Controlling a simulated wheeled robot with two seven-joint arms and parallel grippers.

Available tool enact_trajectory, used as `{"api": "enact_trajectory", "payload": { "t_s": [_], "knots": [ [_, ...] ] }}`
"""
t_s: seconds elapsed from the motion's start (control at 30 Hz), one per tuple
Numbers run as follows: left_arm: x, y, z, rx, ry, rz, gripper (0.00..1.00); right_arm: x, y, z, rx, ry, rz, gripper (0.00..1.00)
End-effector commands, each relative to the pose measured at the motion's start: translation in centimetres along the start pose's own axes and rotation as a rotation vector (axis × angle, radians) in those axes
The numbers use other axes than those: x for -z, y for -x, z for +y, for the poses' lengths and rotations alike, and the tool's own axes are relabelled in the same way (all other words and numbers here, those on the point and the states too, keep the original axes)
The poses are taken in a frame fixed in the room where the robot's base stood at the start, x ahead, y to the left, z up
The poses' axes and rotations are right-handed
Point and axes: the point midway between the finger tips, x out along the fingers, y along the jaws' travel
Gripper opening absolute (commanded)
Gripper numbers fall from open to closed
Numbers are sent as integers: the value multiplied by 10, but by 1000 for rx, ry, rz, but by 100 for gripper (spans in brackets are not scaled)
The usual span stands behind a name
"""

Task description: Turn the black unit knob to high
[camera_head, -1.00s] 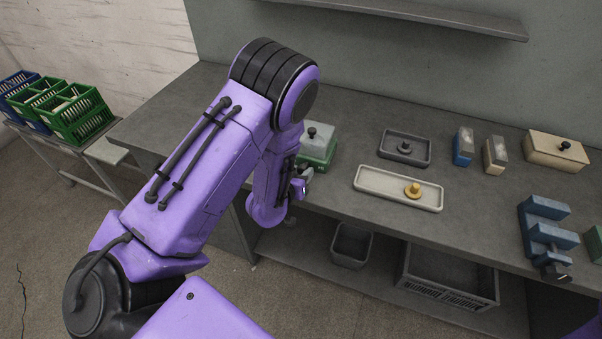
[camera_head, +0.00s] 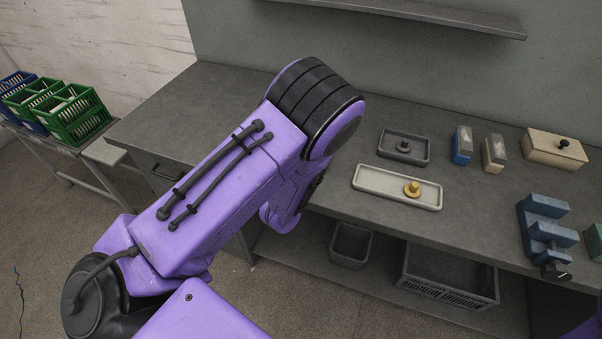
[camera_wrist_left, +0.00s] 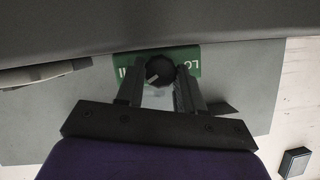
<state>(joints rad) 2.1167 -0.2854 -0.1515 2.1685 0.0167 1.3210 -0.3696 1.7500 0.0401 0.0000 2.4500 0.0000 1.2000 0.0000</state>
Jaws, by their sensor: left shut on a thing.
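The black knob (camera_wrist_left: 160,71) sits on a green labelled panel (camera_wrist_left: 192,56) in the left wrist view. Its pale pointer mark slants toward the lower left of that view. Letters reading "LO" show on the panel to the right of the knob; part of another label shows to its left. My left gripper (camera_wrist_left: 162,80) is shut on the knob, one finger on each side. In the head view my left arm covers this gripper, the knob and the green unit. My right gripper is not in view.
On the grey bench stand a dark tray (camera_head: 385,152), a pale tray (camera_head: 365,183) with a yellow knobbed piece (camera_head: 412,188), a beige box (camera_head: 545,148) and a blue unit (camera_head: 542,212). A shelf (camera_head: 430,14) hangs above. Green crates (camera_head: 75,115) stand at the left.

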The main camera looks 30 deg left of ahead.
Motion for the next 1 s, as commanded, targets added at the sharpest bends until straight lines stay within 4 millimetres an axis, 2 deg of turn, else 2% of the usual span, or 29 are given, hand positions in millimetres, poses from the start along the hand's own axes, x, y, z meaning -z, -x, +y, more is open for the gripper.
{"api": "enact_trajectory", "payload": {
  "t_s": [0.3, 0.33, 0.37, 0.6, 0.7, 0.77, 1.0],
  "knots": [
    [0, 0, 0, 0, -4, -1, 6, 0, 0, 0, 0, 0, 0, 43],
    [0, 0, 0, 0, -4, -1, 43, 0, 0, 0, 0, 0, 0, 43],
    [0, 0, 0, 0, -4, -1, 48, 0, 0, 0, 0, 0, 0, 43],
    [0, 0, 0, 0, -3, -1, 48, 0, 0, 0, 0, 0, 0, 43],
    [2, 6, 0, -1, -3, -1, 48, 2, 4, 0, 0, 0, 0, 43],
    [3, 16, -1, -1, -5, -3, 48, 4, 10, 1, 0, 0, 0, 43],
    [4, 74, -1, -2, -6, -4, 48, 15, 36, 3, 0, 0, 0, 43]
  ]
}}
